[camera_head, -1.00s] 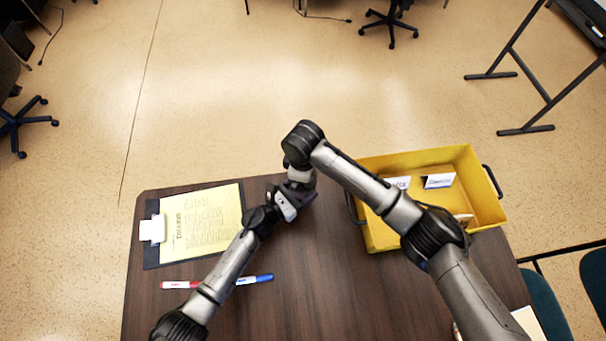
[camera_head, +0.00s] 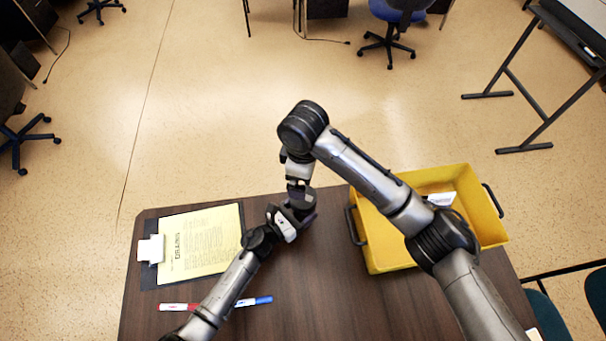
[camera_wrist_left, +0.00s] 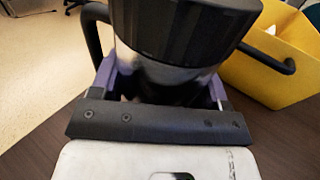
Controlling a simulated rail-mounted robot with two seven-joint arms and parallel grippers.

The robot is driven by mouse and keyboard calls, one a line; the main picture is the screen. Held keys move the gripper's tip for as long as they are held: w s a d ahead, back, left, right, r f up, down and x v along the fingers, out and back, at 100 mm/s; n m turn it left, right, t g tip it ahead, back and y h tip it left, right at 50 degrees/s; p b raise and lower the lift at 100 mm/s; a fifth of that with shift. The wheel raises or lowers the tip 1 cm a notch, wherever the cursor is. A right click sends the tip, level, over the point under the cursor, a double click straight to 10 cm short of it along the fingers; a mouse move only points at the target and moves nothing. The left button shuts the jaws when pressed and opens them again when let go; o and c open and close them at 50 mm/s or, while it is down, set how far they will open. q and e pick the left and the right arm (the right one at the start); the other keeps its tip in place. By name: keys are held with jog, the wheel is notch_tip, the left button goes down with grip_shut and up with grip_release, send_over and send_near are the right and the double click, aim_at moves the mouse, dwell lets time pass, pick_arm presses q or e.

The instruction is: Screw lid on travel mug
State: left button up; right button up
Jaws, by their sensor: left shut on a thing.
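The travel mug shows close up in the left wrist view, with a shiny silver body (camera_wrist_left: 165,82) and a wide black ribbed top (camera_wrist_left: 185,28) that looks like the lid. I cannot tell how the lid is seated, as its upper part is cut off. A dark curved handle (camera_wrist_left: 92,32) stands out at the left. My left gripper (camera_wrist_left: 160,92) is shut on the mug, purple fingers on both sides of the body. In the head view my left gripper (camera_head: 297,212) is over the table. My right gripper (camera_head: 298,180) hangs just above it; its fingers are hidden.
The brown table (camera_head: 320,290) is clear at the front middle. A yellow crate (camera_head: 385,262) with dark handles stands close on the right, with a white card (camera_head: 440,198) inside. A clipboard (camera_head: 150,280) with yellow paper (camera_head: 200,245) and red (camera_head: 178,307) and blue (camera_head: 255,301) markers lie left.

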pick_arm(q)
jog(key=o, duration=1.8)
jog(key=v, duration=1.4)
jog(key=shift+d, duration=0.1)
